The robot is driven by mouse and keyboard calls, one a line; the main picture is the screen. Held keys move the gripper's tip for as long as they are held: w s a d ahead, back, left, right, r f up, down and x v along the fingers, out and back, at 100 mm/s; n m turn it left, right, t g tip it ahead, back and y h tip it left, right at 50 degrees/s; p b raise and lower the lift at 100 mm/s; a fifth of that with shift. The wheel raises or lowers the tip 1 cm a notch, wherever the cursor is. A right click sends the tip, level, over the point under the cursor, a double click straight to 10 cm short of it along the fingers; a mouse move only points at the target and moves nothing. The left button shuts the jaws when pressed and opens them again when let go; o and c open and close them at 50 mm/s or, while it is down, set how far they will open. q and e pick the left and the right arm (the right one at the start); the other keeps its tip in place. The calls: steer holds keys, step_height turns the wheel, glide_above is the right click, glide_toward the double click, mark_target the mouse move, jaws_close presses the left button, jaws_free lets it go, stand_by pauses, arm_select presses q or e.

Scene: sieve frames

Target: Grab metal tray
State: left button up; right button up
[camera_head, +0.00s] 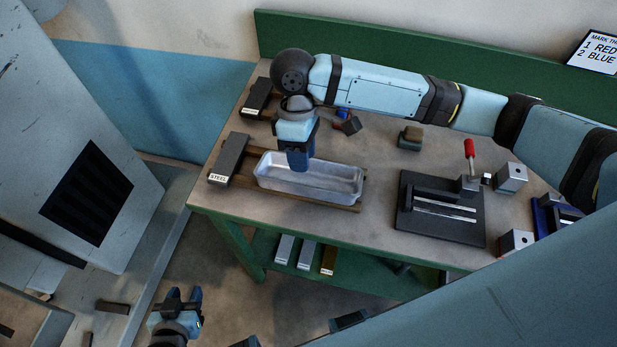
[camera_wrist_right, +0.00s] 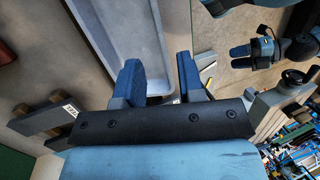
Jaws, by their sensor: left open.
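The metal tray (camera_head: 335,183) is a long, shallow silver pan on a wooden board on the green workbench. It shows in the right wrist view (camera_wrist_right: 108,35) at the upper middle, partly hidden by a finger. My right gripper (camera_head: 297,163) points down over the tray's left half. In the wrist view its two blue fingers (camera_wrist_right: 160,82) are apart, with the tray's robot-side rim lined up between them. I cannot tell how far above the rim they are. Nothing is held. My left gripper (camera_head: 178,300) is open and empty, low at the bottom left, away from the bench.
A dark bar labelled STEEL (camera_head: 228,155) lies just left of the tray. A vise-like fixture with a red handle (camera_head: 468,150) stands right. Small blocks (camera_head: 411,136) sit behind. A lower shelf holds several bars (camera_head: 305,255). The benchtop between tray and fixture is clear.

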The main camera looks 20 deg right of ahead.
mark_target(304, 183)
steer(key=shift+x, duration=1.2)
steer(key=x, duration=0.5)
steer(key=shift+w+f, duration=0.1)
steer(key=shift+w, duration=0.05)
jaws_close()
